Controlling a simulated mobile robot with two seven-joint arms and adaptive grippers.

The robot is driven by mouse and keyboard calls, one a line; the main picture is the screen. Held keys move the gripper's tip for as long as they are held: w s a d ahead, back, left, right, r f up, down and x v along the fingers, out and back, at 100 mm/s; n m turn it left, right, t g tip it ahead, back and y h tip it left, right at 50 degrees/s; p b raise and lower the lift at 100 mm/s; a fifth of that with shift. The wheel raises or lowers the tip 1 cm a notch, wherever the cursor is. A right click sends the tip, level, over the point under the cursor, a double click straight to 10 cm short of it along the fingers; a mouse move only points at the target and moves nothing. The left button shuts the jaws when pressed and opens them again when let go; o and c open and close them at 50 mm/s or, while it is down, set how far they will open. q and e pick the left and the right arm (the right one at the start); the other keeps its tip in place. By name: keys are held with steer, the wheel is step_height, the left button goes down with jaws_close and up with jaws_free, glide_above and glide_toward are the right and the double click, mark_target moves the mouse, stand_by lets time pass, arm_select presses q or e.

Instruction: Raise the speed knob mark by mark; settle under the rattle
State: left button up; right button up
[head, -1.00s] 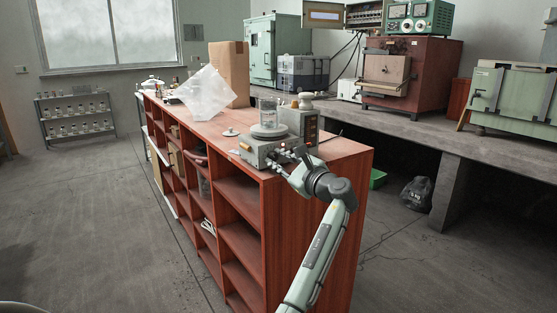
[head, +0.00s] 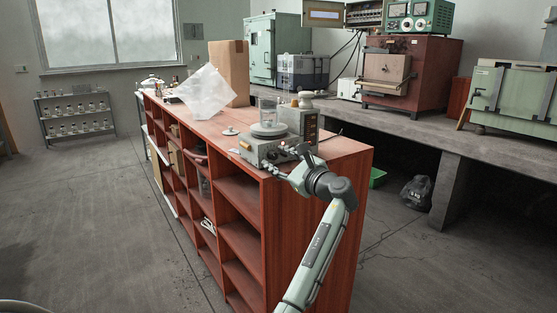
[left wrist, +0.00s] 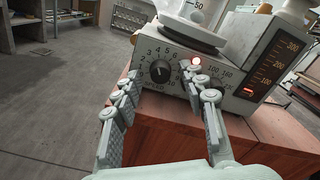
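A grey stirrer hotplate (head: 262,152) stands on the near end of the red-brown bench. A clear beaker (head: 267,112) sits on its round white plate. In the left wrist view the black speed knob (left wrist: 160,72) sits inside a ring of printed numbers on the front panel. I cannot read its exact mark. My left gripper (head: 280,162) is at the panel. In the left wrist view its fingers (left wrist: 161,84) are spread, one on each side of the knob, with a visible gap. Contact cannot be made out. My right gripper is out of view.
A grey box with a red-lit scale (left wrist: 262,60) stands close to the hotplate's right.

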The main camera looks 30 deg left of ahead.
arm_select(q)
steer(key=v, duration=1.2)
steer(key=shift+c, duration=0.6)
